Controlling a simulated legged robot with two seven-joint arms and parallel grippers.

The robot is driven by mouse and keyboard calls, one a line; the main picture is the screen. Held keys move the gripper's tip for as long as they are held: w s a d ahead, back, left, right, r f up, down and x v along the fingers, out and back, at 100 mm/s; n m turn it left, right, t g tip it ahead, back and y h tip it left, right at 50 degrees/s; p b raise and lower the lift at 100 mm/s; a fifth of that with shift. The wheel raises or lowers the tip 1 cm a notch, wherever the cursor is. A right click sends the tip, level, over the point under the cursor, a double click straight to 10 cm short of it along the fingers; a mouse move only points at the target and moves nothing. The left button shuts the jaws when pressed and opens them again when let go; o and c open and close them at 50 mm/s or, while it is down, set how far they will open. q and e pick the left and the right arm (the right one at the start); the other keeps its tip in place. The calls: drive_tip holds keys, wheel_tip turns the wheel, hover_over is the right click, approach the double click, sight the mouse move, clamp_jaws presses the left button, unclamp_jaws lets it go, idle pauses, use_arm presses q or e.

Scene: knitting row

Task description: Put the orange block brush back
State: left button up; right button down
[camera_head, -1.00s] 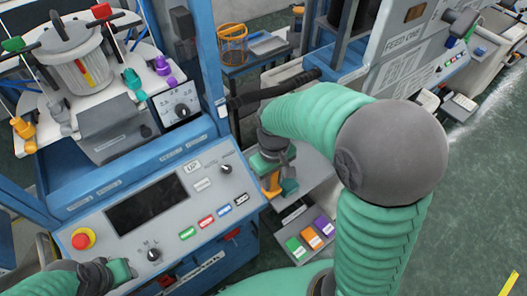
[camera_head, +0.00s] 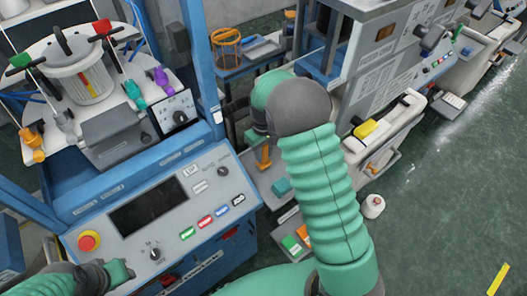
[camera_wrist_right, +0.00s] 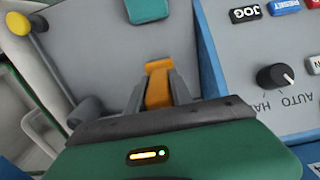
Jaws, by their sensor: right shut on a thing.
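The orange block brush (camera_head: 263,157) shows as a small orange piece below my right gripper (camera_head: 262,146) in the head view. In the right wrist view my right gripper (camera_wrist_right: 158,92) is shut on the orange brush (camera_wrist_right: 158,82), which sits between its two fingers. A teal block (camera_head: 281,187) lies on the grey shelf (camera_head: 270,206), apart from the brush; it also shows in the wrist view (camera_wrist_right: 147,9). My left gripper (camera_head: 118,271) is at the lower left by the control panel, its fingers unclear.
The control panel (camera_head: 150,205) with buttons and a knob borders the shelf on the left. Green and orange labelled pieces (camera_head: 297,240) sit below the shelf, partly behind my right arm. A blue post (camera_head: 203,60) stands behind. A yarn cone (camera_head: 372,206) stands at right.

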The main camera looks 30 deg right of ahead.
drive_tip(key=c, duration=1.5)
unclamp_jaws()
drive_tip(key=shift+w+f, duration=0.1)
drive_tip(key=o, duration=0.4)
